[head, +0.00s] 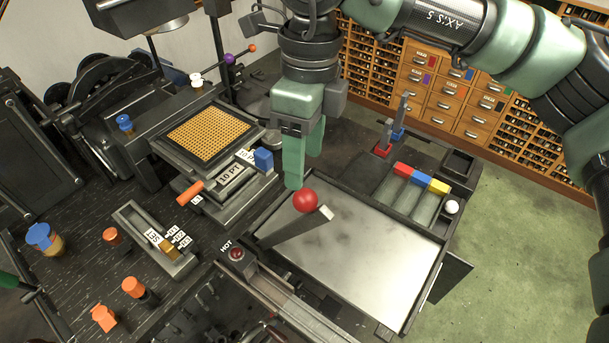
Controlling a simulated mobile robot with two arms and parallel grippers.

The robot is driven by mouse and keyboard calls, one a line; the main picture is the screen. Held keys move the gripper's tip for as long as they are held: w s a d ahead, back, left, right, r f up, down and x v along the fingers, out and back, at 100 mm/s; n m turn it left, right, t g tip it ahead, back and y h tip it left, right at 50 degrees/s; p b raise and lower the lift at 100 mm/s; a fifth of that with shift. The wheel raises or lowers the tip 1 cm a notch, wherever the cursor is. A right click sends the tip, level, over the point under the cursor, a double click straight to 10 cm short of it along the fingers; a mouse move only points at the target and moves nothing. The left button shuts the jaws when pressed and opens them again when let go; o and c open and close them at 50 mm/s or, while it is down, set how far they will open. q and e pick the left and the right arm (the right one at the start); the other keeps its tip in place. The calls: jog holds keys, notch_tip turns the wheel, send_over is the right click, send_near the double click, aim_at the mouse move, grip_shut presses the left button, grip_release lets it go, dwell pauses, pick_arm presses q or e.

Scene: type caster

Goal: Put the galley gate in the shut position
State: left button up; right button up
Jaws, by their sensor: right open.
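The galley is a shallow tray with a bright metal bed (365,258) and a dark rim, right of centre. What looks like its gate is a dark bar (290,230) with a pale end. It reaches from the tray's left edge out over the bed, at a slant to the rim. A red ball knob (305,201) stands by the bar's free end. My right gripper (304,168) points down just above and behind the knob. Its green fingers are apart with nothing between them, and I see no clear contact with the knob.
A red button marked HOT (237,254) sits left of the tray. Red, blue and yellow blocks (421,179) and a white ball (451,207) are behind it. A type press with a blue block (263,159) stands at left. Drawer cabinets line the back.

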aim_at(305, 191)
jog(key=shift+d+f, duration=0.15)
jog(key=f+p, duration=0.1)
jog(key=f, duration=0.1)
jog(key=f+p, duration=0.1)
jog(key=f, duration=0.1)
jog(key=f+p, duration=0.1)
jog(key=shift+s+f, duration=0.4)
jog(key=shift+f, duration=0.7)
grip_shut()
